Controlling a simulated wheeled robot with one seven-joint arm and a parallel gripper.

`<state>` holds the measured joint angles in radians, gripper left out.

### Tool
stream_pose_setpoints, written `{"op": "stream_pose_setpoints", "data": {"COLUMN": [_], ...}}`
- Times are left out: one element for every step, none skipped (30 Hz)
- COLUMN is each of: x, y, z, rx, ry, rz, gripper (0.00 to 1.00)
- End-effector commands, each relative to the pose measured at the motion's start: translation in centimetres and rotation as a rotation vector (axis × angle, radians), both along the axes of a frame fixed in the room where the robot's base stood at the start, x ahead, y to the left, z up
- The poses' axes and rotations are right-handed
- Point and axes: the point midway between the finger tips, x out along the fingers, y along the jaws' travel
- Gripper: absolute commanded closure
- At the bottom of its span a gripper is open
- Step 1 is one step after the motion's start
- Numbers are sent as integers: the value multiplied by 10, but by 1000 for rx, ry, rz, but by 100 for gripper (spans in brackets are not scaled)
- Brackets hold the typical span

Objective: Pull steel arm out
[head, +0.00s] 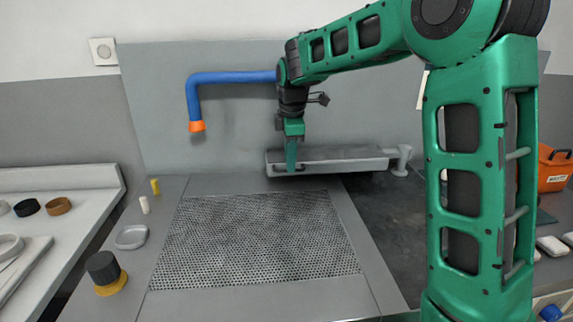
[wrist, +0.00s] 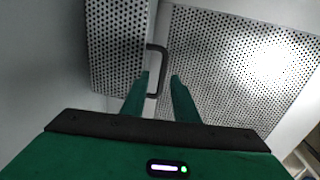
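The steel arm (head: 340,160) is a long grey board at the back of the perforated table, lying along the back panel. Its right end meets a round grey pivot (head: 401,160). My gripper (head: 291,170) points down at the front of the arm's left end. In the wrist view, the arm's perforated surface (wrist: 115,40) is at upper left, with a dark bracket-shaped handle (wrist: 164,62) at its edge. My gripper's fingers (wrist: 160,76) are apart, and the handle shows between their tips. I cannot tell whether either finger touches it.
The perforated tabletop (head: 255,240) in front is clear. A blue pipe with an orange tip (head: 197,127) hangs from the back panel. A dish (head: 131,237) and a dark knob (head: 103,268) are on the left border. An orange bin (head: 553,170) stands at right.

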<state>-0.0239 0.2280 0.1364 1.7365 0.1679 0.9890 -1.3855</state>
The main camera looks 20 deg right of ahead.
Motion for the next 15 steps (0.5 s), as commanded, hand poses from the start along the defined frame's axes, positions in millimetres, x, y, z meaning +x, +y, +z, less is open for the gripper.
{"op": "stream_pose_setpoints", "data": {"x": [0,1,1,2,2,2,2,2,2,3,2,2,2,2,2], "y": [0,0,0,0,0,0,0,0,0,0,0,0,0,0,0], "z": [-6,-8,-11,-12,-14,-15,-15,-16,-16,-16,-16,-16,-16,-16,-16], "rx": [0,0,0,0,0,0,0,0,0,0,0,0,0,0,0], "ry": [2,1,1,1,1,1,1,1,1,0,0,0,0,0,0], "rz": [0,0,0,0,1,1,1,1,1,1,1,1,0,1,0], "gripper": [73,73,73,73,73,73,73,73,73,73,73,73,73,73,75]}}
